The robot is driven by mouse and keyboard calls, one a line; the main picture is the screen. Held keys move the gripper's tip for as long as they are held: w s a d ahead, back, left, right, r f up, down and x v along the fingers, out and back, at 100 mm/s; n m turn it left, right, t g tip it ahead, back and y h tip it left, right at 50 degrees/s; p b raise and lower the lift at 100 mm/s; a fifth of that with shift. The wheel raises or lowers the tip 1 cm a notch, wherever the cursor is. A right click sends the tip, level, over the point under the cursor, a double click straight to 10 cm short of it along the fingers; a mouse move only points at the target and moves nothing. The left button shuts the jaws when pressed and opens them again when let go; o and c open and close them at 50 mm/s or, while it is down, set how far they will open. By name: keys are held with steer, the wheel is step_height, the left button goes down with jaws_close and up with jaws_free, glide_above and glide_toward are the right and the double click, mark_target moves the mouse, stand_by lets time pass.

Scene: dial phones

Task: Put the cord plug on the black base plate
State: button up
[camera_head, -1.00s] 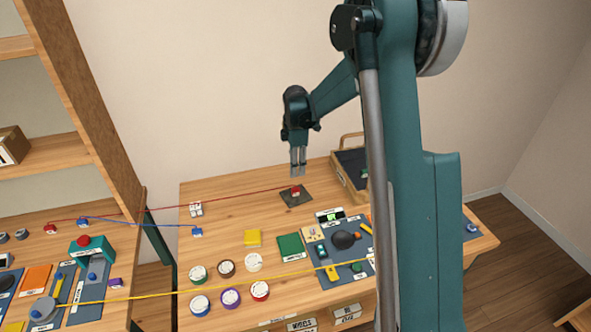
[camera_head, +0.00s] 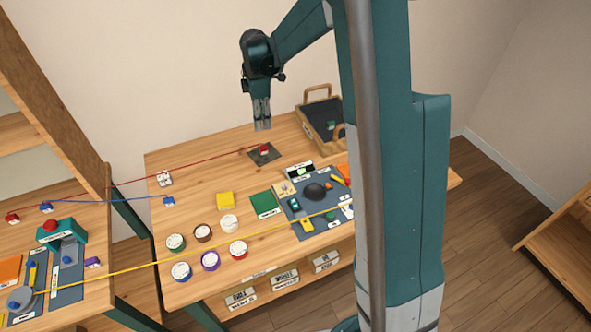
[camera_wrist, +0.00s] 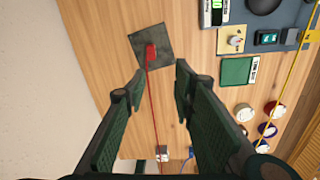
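A red plug (camera_head: 263,149) sits on the dark base plate (camera_head: 273,157) on the far part of the table. A red cord runs from it to the left. In the wrist view, the red plug (camera_wrist: 150,51) also lies on the plate (camera_wrist: 170,45), with its cord running down between my fingers. My gripper (camera_head: 262,126) is above and behind the plate, pointing down. In the wrist view, my gripper's fingers (camera_wrist: 158,82) are apart and hold nothing. A blue plug (camera_head: 168,201) on a blue cord lies at the table's left side.
A wooden tray with handles (camera_head: 318,132) stands right of the plate. A yellow cord (camera_head: 130,272) crosses the front. My arm hides the table's right part.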

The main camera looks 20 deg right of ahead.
steer(key=s+a+r+m+t, duration=0.3)
steer(key=s+r+m, duration=0.4)
steer(key=s+r, duration=1)
steer(key=s+f+m+t, duration=0.1)
steer(key=s+m, duration=0.3)
steer(key=s, duration=0.8)
steer(key=s+a+f+m+t, duration=0.1)
steer(key=s+m, duration=0.4)
steer(key=s, duration=0.7)
steer(key=shift+a+f+t, duration=0.15)
steer(key=shift+f+t, duration=0.25)
steer(key=shift+t, duration=0.4)
